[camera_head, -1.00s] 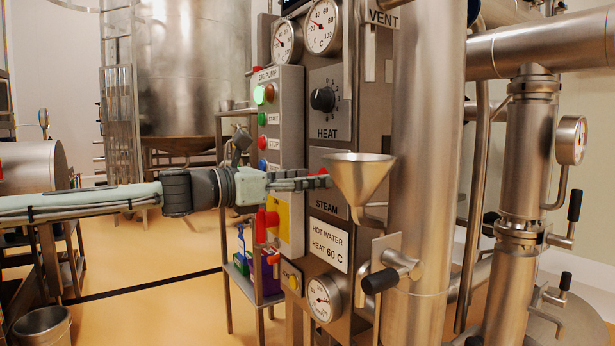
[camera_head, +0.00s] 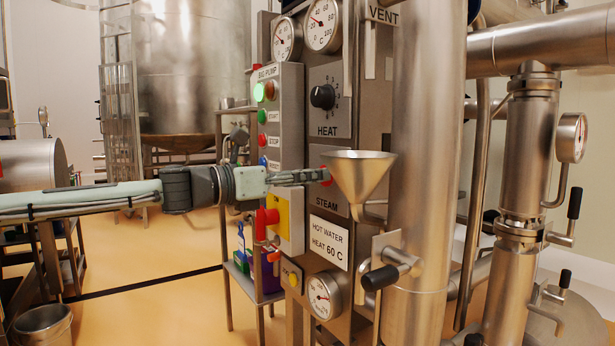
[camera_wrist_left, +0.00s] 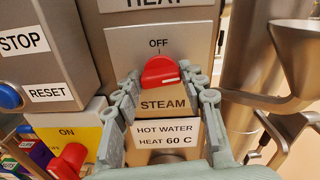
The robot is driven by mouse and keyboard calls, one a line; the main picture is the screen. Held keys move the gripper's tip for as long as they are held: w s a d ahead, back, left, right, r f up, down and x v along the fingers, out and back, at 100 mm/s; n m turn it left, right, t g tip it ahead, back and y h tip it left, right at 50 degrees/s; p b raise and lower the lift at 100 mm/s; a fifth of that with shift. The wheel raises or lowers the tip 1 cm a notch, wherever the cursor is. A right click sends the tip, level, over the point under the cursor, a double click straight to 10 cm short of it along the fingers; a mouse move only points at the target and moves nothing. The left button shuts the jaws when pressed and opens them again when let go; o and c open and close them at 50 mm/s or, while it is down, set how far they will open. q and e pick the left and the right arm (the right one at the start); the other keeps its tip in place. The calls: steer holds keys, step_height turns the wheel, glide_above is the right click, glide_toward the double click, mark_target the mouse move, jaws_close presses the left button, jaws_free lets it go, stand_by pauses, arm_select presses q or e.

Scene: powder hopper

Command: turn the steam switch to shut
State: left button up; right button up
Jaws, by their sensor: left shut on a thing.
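The steam switch is a red knob (camera_wrist_left: 160,73) on a grey plate above the STEAM label (camera_wrist_left: 163,105), with OFF (camera_wrist_left: 158,43) printed above it. A pale mark shows on the knob's lower right, away from OFF. In the head view, only a small red part of the knob (camera_head: 326,182) shows by my fingertips, left of the funnel. My left gripper (camera_head: 322,175) reaches in from the left and is shut on the knob. In the left wrist view, its fingers (camera_wrist_left: 159,78) lie on either side of the knob. My right gripper is not in view.
A steel funnel (camera_head: 360,174) stands close right of the fingertips. The black HEAT knob (camera_head: 322,98) is above. The pump button box (camera_head: 287,130) and a red knob on a yellow plate (camera_head: 267,217) are to the left. A thick steel pipe (camera_head: 425,150) stands at right.

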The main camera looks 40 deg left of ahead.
arm_select(q)
steer(key=n, duration=1.2)
steer(key=shift+a+f+n, duration=0.1)
steer(key=shift+a+n, duration=0.1)
steer(key=shift+n, duration=0.1)
steer(key=shift+f+n+p, duration=0.1)
steer(key=shift+n+p, duration=0.2)
steer(key=shift+n, duration=2.2)
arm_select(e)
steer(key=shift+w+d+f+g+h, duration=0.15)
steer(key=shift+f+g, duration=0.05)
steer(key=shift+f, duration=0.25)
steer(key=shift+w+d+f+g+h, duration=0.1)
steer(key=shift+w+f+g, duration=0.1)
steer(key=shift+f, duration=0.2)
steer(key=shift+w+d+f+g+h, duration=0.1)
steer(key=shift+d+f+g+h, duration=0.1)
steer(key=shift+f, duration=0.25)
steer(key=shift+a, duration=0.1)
arm_select(q)
steer(key=o, duration=1.2)
steer(key=shift+c, duration=0.2)
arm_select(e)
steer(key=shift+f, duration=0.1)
